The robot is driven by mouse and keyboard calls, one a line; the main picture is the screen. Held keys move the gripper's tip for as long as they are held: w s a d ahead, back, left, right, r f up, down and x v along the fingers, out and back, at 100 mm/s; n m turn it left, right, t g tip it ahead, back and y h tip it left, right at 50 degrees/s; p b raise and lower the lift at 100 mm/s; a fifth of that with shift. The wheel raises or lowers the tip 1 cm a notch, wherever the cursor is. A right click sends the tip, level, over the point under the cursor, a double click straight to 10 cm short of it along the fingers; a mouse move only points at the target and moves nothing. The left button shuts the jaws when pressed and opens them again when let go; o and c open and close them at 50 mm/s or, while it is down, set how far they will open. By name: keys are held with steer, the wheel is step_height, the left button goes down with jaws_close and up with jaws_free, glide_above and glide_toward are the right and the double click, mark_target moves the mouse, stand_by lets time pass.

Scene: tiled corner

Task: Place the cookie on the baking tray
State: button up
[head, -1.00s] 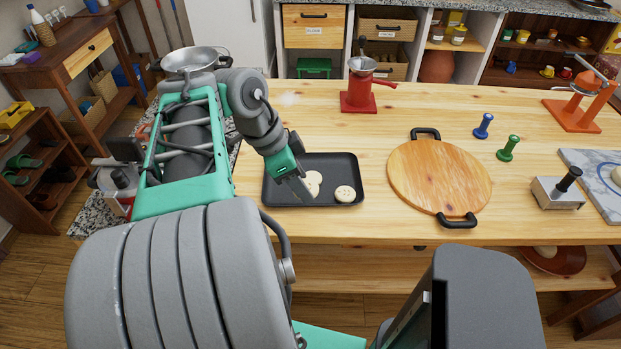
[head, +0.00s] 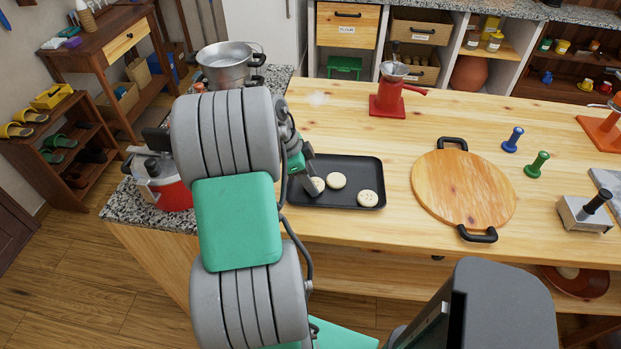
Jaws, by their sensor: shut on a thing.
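The black baking tray (head: 347,203) lies on the wooden table. One pale round cookie (head: 336,180) lies near its middle and another cookie (head: 369,198) lies toward its right side. My gripper (head: 314,187) is over the left part of the tray, pointing down, shut on a third cookie (head: 318,185). The fingers partly hide this cookie. I cannot tell whether it touches the tray floor.
A round wooden board (head: 463,190) with black handles lies right of the tray. A red grinder (head: 390,98) stands behind it. Blue (head: 512,140) and green (head: 537,165) stamps stand farther right. A metal pot (head: 225,66) is at the back left.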

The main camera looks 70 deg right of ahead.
steer(key=shift+f, duration=0.15)
steer(key=shift+f+b, duration=0.15)
steer(key=shift+b, duration=0.15)
steer(key=o, duration=1.5)
steer(key=shift+c, duration=0.2)
